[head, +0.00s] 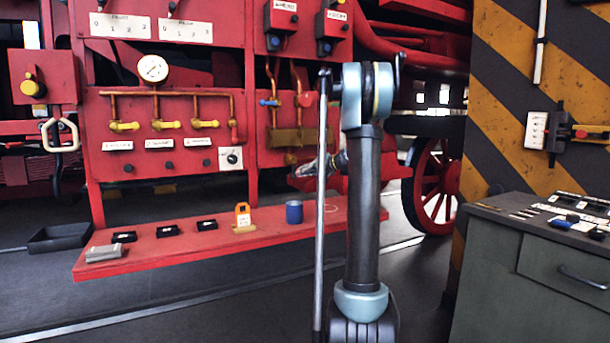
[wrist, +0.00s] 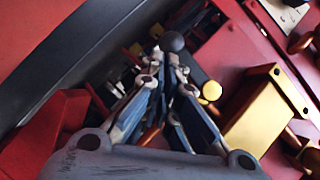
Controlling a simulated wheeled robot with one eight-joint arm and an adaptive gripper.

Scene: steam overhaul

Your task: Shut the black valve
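A black ball knob (wrist: 172,42), which looks like the black valve's handle end, shows in the wrist view just beyond my fingertips. My gripper (wrist: 167,68) points at it, its two blue-grey fingers drawn in close to each other below the ball. I cannot tell whether the tips grip the knob's stem or only stand beside it. The rest of the valve is hidden behind the fingers. In the head view my gripper (head: 326,166) is partly hidden behind my arm, low in front of the red machine near the wheel. The black knob cannot be made out there.
A yellow block (wrist: 262,108) and a small yellow knob (wrist: 211,91) stand close right of my fingers. In the head view, a red shelf (head: 170,252) holds a blue cup (head: 294,212) and several small items. A grey cabinet (head: 540,262) stands at right. The floor before the shelf is clear.

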